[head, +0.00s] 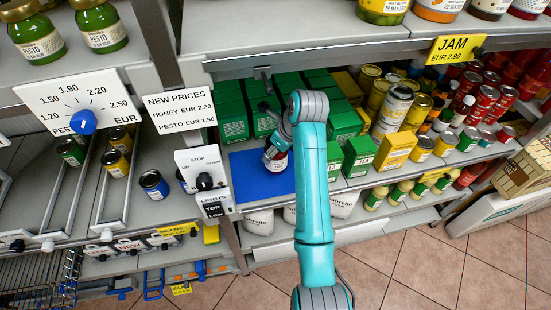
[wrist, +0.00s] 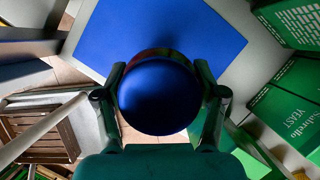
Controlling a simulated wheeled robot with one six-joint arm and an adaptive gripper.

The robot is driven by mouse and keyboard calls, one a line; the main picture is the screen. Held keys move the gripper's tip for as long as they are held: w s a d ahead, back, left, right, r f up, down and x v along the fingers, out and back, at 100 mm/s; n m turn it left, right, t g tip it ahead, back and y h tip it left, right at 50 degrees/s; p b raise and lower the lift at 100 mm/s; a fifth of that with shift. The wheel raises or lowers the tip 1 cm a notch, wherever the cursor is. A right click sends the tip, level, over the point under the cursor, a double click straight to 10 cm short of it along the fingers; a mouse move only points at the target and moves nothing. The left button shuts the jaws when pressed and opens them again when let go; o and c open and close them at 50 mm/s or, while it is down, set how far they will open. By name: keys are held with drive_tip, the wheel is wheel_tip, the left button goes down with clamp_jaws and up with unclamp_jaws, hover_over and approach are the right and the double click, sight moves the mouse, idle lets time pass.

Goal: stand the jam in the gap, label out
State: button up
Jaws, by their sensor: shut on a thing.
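A jar with a blue lid (wrist: 160,97) is between the two fingers of my gripper (wrist: 160,68), which is shut on it. In the head view the jar (head: 275,160) shows dark red contents and part of a pale label, over the blue mat (head: 248,178). I cannot tell whether its base touches the mat. My arm hides part of the mat and jar. The JAM price sign (head: 455,49) hangs on the upper shelf's edge, with several jars (head: 438,9) cut off above it.
Green boxes (head: 357,157) and tins (head: 397,104) stand right of the mat, and more green boxes (head: 232,122) behind it. The upper shelf (head: 290,40) overhangs them. A panel with a knob (head: 204,181) stands at the left. The upper shelf's visible left part is bare.

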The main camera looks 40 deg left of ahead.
sight(276, 160)
drive_tip(key=shift+f, duration=2)
drive_tip(key=shift+f, duration=0.15)
drive_tip(key=o, duration=1.7)
